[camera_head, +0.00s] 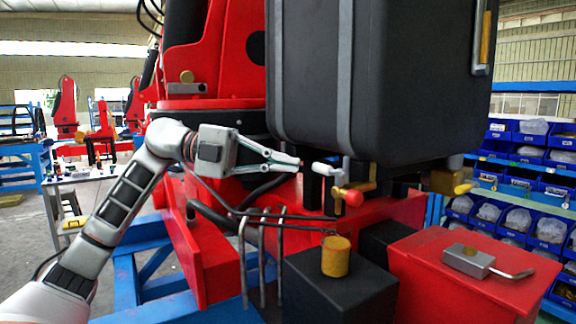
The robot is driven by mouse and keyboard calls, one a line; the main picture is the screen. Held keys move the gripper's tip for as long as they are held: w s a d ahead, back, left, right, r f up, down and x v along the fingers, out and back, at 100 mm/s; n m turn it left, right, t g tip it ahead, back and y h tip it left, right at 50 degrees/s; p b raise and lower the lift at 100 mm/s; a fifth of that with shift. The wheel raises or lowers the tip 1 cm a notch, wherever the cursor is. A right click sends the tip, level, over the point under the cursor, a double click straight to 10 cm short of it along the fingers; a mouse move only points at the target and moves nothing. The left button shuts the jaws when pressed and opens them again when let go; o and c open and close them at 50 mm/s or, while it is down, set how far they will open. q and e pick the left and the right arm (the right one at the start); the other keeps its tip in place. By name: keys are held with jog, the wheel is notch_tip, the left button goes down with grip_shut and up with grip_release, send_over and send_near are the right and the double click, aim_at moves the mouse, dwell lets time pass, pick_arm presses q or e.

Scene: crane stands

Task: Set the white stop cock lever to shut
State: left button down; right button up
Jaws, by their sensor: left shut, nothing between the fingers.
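The white stop cock lever (326,171) sticks out to the left from its grey mount below the black tank (400,85). A red round knob (350,196) and a yellow-brown fitting (366,186) sit just below and right of it. My left gripper (298,164) comes in from the left, its fingers shut and empty. Its tips are close to the lever's left end in the picture; I cannot tell whether they touch. My right gripper is not in view.
Bent dark rods (262,250) stand below my left gripper. A yellow cylinder (336,256) stands on a black block (338,290). A red box (470,262) with a metal lever block (470,258) is at the right. Shelves with blue bins (518,185) stand behind.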

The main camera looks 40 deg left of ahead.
pick_arm(q)
jog(key=b+v, duration=0.2)
jog(key=v, duration=0.8)
jog(key=shift+w+b, duration=0.25)
jog(key=shift+b, duration=0.05)
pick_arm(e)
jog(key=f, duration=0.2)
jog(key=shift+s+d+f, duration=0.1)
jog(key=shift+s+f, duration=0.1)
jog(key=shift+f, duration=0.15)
pick_arm(q)
jog(key=shift+s+a+f, duration=0.1)
jog(key=shift+s+a, duration=0.05)
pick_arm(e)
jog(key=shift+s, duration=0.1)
